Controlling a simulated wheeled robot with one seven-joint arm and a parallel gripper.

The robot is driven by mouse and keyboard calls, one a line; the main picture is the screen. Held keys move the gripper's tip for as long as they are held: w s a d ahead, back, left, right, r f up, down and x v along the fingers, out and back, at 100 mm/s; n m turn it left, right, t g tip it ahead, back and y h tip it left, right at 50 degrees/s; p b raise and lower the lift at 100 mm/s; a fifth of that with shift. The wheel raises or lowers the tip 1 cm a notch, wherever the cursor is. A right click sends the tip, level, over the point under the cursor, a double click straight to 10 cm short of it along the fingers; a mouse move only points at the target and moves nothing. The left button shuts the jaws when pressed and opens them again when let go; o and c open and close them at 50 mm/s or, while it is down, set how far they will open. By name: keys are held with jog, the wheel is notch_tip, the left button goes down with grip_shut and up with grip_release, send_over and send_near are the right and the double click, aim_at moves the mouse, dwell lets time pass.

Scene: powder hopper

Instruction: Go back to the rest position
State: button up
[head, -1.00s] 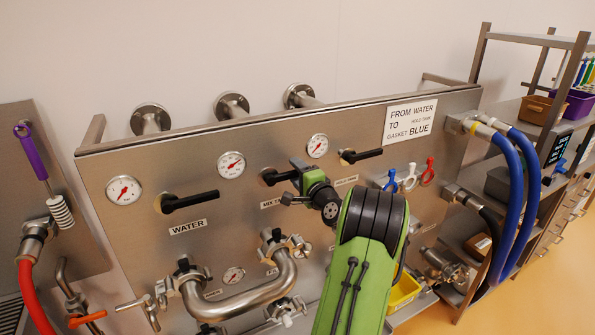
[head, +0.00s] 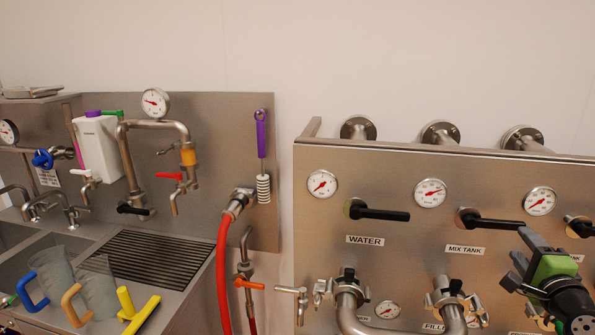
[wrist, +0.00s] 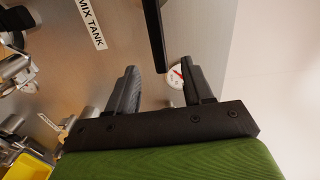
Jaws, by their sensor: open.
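My gripper (wrist: 156,88) is open in the wrist view, with two black fingers apart and nothing between them. It is in front of the steel panel (head: 400,255), near the MIX TANK label, which also shows in the wrist view (wrist: 90,22). A black valve handle (wrist: 154,45) rises just beyond the gap between the fingers in the wrist view.
The panel carries gauges (head: 322,184), black handles (head: 380,213) and a bent steel pipe (head: 350,312) with clamps. To the left are a red hose (head: 223,275), a purple-handled brush (head: 262,135) and a sink counter with jugs (head: 50,280). The wall above is bare.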

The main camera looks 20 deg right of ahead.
jog(key=w+a+f+n+g+y, duration=0.1)
jog(key=w+a+n+y, duration=0.3)
jog(key=a, duration=0.6)
jog(key=w+a+f+n+g+y, duration=0.15)
jog(key=w+a+n, duration=0.3)
jog(key=a, duration=0.55)
jog(key=w+a+n+g+y, duration=0.25)
jog(key=a+n, duration=0.35)
jog(key=a, duration=0.4)
jog(key=s+a+f+n+g, duration=0.2)
jog(key=s+a+n, duration=0.2)
jog(key=s+a, duration=0.3)
jog(key=s+a+f+n+g+y, duration=0.1)
jog(key=s+a+n, duration=0.4)
jog(key=s, duration=0.6)
jog(key=shift+s+a+f+g, duration=0.25)
jog(key=shift+a+f+g, duration=0.65)
jog(key=shift+a, duration=0.3)
